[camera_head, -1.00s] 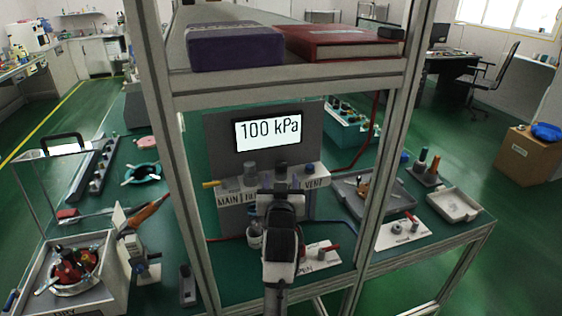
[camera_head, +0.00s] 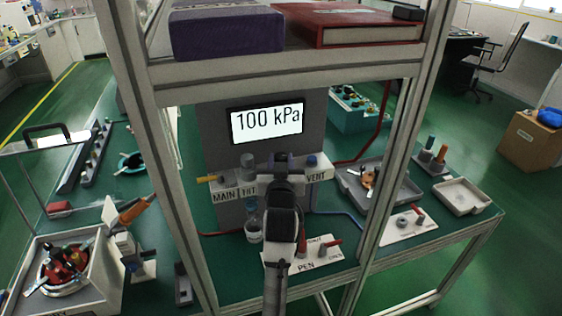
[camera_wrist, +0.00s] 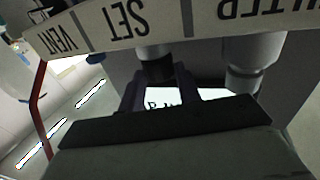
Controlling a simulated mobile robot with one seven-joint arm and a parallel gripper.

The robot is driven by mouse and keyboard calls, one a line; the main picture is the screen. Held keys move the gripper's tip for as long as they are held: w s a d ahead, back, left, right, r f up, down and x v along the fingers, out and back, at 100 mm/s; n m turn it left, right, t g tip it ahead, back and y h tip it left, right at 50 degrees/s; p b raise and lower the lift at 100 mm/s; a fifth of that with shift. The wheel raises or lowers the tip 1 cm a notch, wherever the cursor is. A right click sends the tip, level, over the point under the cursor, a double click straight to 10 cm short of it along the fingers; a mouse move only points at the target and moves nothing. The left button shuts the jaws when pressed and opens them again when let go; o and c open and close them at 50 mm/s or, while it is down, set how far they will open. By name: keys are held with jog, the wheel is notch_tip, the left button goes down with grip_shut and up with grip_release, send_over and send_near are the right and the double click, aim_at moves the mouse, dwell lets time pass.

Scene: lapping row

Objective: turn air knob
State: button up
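A grey air panel (camera_head: 215,130) stands under the shelf, with a lit display (camera_head: 266,121) reading "100 kPa". Along its label strip are MAIN, a partly hidden label starting with FI, and VENT. My gripper (camera_head: 281,168) is in front of the middle of the panel and covers part of the strip. In the wrist view, labels appear upside down. There a dark-ended knob (camera_wrist: 157,68) stands by the SET label, at the tips of my gripper (camera_wrist: 162,86). The two fingers are parted, one to either side of it. I cannot tell whether they touch it.
Frame posts (camera_head: 165,150) stand at both sides of the panel. A purple book (camera_head: 228,32) and a red book (camera_head: 345,22) lie on the shelf above. A small bottle (camera_head: 253,225) and a PEN card (camera_head: 330,258) are below. Grey trays (camera_head: 462,196) stand at the right.

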jog(key=c, duration=0.5)
jog(key=shift+o, duration=0.2)
jog(key=shift+a, duration=0.1)
jog(key=shift+f+h, duration=0.1)
jog(key=shift+h, duration=0.2)
jog(key=m+h+b, duration=0.2)
jog(key=shift+w+a+h+b, duration=0.1)
jog(key=shift+a+h+b, duration=0.15)
jog(key=shift+h+b, duration=0.15)
jog(key=shift+m+g+h+b, duration=0.3)
jog(key=shift+m+h, duration=0.1)
jog(key=shift+h, duration=0.4)
jog(key=o, duration=1)
